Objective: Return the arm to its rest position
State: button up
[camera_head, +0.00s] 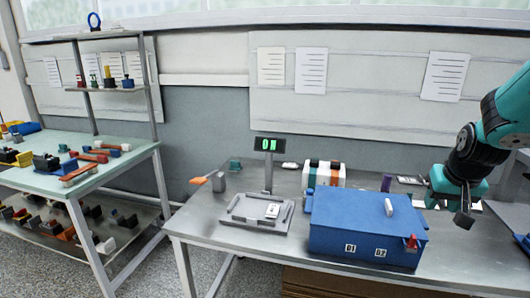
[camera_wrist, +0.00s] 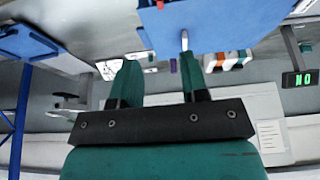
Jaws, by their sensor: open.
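My gripper (camera_head: 457,192) is at the right of the head view, raised above the bench to the right of the blue box (camera_head: 345,233). In the wrist view, my gripper (camera_wrist: 159,64) shows two teal fingers spread apart with nothing between them. The box also shows at the top of the wrist view (camera_wrist: 225,22), apart from the fingers. A display (camera_head: 269,145) on a post reads ON in green.
A left workbench (camera_head: 130,161) carries many loose parts. Open air surrounds my gripper; the wall stands behind.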

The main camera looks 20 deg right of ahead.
jog(key=a+r+n+y, duration=0.2)
jog(key=a+n, duration=0.1)
jog(key=a, duration=0.8)
jog(key=a+r+n+y, duration=0.1)
jog(key=a+n+y, duration=0.15)
jog(key=a, duration=0.85)
jog(key=s+a+r+n+g+y, duration=0.2)
jog(key=s+a+n+g, duration=0.2)
jog(key=s+a+n, duration=0.4)
jog(key=s+a, duration=0.5)
jog(key=a, duration=0.2)
jog(key=shift+s+a+r, duration=0.25)
jog(key=shift+s, duration=0.1)
